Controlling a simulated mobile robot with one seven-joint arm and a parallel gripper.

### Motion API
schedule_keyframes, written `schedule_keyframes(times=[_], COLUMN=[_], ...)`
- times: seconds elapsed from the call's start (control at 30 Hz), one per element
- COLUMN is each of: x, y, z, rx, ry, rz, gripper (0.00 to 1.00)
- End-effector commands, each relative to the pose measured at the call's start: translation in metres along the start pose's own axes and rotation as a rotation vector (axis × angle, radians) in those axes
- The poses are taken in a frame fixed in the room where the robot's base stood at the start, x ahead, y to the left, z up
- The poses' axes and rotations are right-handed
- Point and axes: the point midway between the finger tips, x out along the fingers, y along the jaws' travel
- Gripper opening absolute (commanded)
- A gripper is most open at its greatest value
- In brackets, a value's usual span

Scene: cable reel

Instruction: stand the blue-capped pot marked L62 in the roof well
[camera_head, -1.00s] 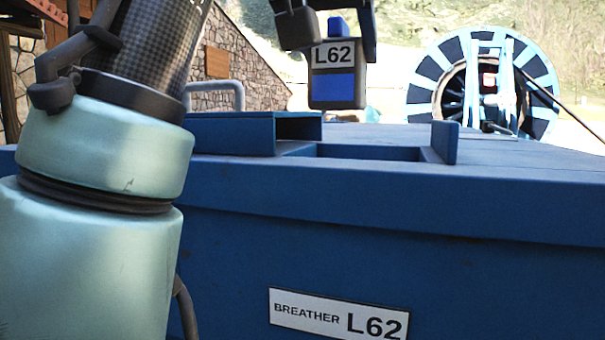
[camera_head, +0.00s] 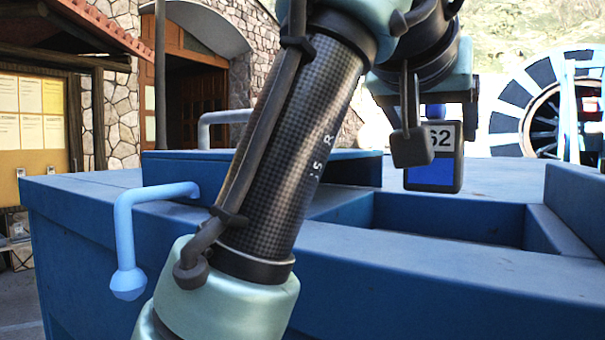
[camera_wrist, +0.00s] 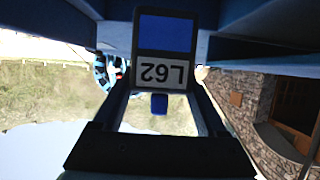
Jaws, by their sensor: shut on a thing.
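The pot marked L62 (camera_head: 448,158) is dark grey with a blue window, a white label and a blue cap (camera_head: 435,111). My gripper (camera_head: 438,125) is shut on it and holds it upright in the head view. A finger covers part of the label there. In the wrist view the pot (camera_wrist: 163,38) shows inverted, its L62 label readable upside down, between the fingers (camera_wrist: 162,104). The roof well (camera_head: 450,219) is a rectangular opening in the blue roof. The pot appears above its far edge; its exact height and depth over the well I cannot tell. The well's floor is hidden.
A raised blue lid or box (camera_head: 165,168) lies left of the well, and a blue upright plate (camera_head: 577,200) stands at its right. A light blue bent handle (camera_head: 125,240) sticks out at the left. My arm crosses the middle. A cable reel (camera_head: 520,120) stands behind.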

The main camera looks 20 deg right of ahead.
Motion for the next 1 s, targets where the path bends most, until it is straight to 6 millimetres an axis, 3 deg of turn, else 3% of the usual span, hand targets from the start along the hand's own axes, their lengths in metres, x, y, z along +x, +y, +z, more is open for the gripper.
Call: schedule_keyframes(times=[0.47, 1.0], x=[0.018, 0.022], y=[0.0, 0.0], z=[0.043, 0.053], rx=[-0.001, 0.0], ry=[0.002, 0.003], rz=[0.0, 0.0], gripper=[0.05, 0.05])
